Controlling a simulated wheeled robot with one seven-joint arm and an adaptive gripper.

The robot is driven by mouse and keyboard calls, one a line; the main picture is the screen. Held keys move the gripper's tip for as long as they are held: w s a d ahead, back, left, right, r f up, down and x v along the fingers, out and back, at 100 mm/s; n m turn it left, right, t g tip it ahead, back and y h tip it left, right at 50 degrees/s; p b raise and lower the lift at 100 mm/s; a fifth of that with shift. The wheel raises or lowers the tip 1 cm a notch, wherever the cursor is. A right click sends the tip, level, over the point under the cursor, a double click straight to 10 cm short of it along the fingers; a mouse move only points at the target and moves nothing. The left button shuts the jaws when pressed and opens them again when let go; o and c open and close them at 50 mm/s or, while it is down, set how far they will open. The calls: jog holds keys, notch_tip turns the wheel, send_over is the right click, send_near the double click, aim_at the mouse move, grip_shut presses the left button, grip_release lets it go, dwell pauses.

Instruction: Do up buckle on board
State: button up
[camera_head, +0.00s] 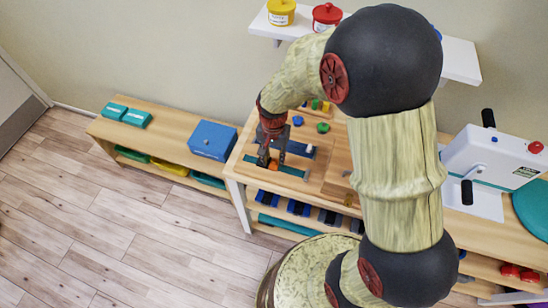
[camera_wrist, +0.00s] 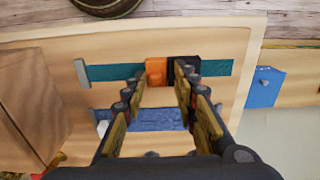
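The wooden board (camera_wrist: 120,52) lies on a table, with a teal strap (camera_wrist: 112,72) across it. On the strap, an orange buckle part (camera_wrist: 156,71) sits beside a black buckle part (camera_wrist: 183,66); they look close together, but I cannot tell whether they are joined. The orange part also shows in the head view (camera_head: 272,165). My gripper (camera_wrist: 160,78) is over the strap with its fingers apart, the orange part showing between the tips. The right fingertip overlaps the black part. Contact is unclear. A blue strap (camera_wrist: 150,119) lies parallel, partly hidden by my fingers.
A blue box (camera_head: 212,140) stands on the low bench to the left. Teal cases (camera_head: 137,118) lie further left. A white machine with black handles (camera_head: 490,158) stands at the right. A wall shelf (camera_head: 458,58) holds a yellow pot (camera_head: 281,12) and a red pot (camera_head: 327,15).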

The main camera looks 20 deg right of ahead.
aim_at(276, 169)
notch_tip(276, 169, up, 12)
dwell(0.8)
dwell(0.4)
jog(key=s+d+r+n+t, duration=0.2)
jog(key=s+r+n, duration=0.1)
jog(key=s+r, duration=0.5)
jog(key=s+d+r+n+t, duration=0.1)
jog(key=s+r+n+t, duration=0.2)
jog(key=s+r, duration=0.5)
jog(key=shift+s+d+r+n+t, duration=0.2)
jog(key=shift+s+d+n+t, duration=0.1)
jog(key=shift+s+d+n, duration=0.25)
